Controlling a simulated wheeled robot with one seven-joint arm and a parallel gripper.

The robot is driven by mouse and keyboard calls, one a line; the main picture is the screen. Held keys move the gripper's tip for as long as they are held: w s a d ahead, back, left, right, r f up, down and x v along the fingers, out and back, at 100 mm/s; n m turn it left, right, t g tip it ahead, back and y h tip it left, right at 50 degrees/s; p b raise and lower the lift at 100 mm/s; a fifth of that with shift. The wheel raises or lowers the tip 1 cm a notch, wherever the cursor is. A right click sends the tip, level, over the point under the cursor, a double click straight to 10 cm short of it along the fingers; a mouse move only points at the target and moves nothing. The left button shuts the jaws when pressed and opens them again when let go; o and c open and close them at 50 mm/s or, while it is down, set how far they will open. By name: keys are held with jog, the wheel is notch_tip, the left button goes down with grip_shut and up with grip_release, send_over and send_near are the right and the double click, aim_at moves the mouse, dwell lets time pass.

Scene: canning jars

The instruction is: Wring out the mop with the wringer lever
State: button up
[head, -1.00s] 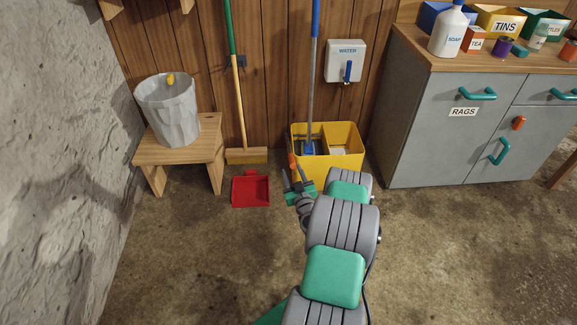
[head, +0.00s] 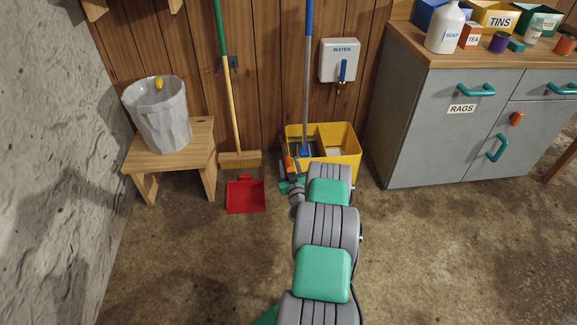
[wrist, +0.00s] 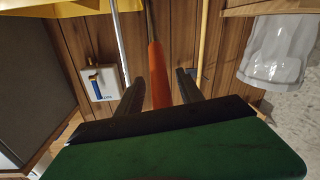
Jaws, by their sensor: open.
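The mop has a blue-topped grey handle (head: 307,75) and stands upright in the yellow bucket (head: 337,173), its blue head (head: 305,150) at the wringer. The wringer lever is orange at its grip (wrist: 158,75) and rises at the bucket's left side. In the head view the lever is small and partly hidden by my gripper (head: 287,168). In the wrist view my gripper (wrist: 158,93) is open, with one dark finger on each side of the orange grip. I cannot tell whether either finger touches it.
A red dustpan (head: 245,196) lies on the floor left of my gripper. A broom (head: 233,110) leans on the wall behind it. A grey bin (head: 160,120) stands on a wooden stool (head: 200,140). A grey cabinet (head: 430,130) stands right of the bucket.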

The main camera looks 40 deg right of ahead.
grip_shut()
dwell(0.3)
dwell(1.1)
